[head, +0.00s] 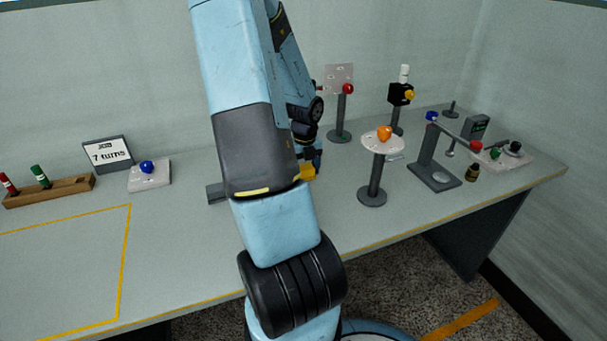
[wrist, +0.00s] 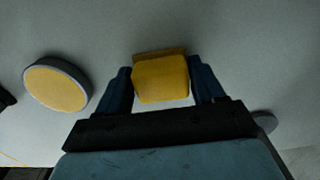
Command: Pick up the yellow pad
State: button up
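The yellow pad (wrist: 160,78) is a small block, seen in the wrist view between the two dark blue fingers of my gripper (wrist: 161,84). The fingers lie against its left and right sides, with no clear gap showing. In the head view the yellow pad (head: 308,172) shows at the lower tip of my gripper (head: 312,158), partly hidden behind my arm. I cannot tell from these views how far its underside is from the table.
In the wrist view a round yellow disc (wrist: 58,85) with a grey rim lies left of the fingers. On the table, a round-topped stand with an orange knob (head: 384,133) stands to the right. A blue-knobbed box (head: 148,175) is at left. A yellow-taped area (head: 70,265) is clear.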

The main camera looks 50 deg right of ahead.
jog(key=c, duration=0.6)
jog(key=shift+r, duration=0.55)
notch_tip(320, 180, up, 2)
jog(key=shift+r, duration=0.2)
jog(key=shift+s+a+r, duration=4.8)
jog(key=shift+s+a, duration=0.15)
jog(key=shift+a, duration=0.05)
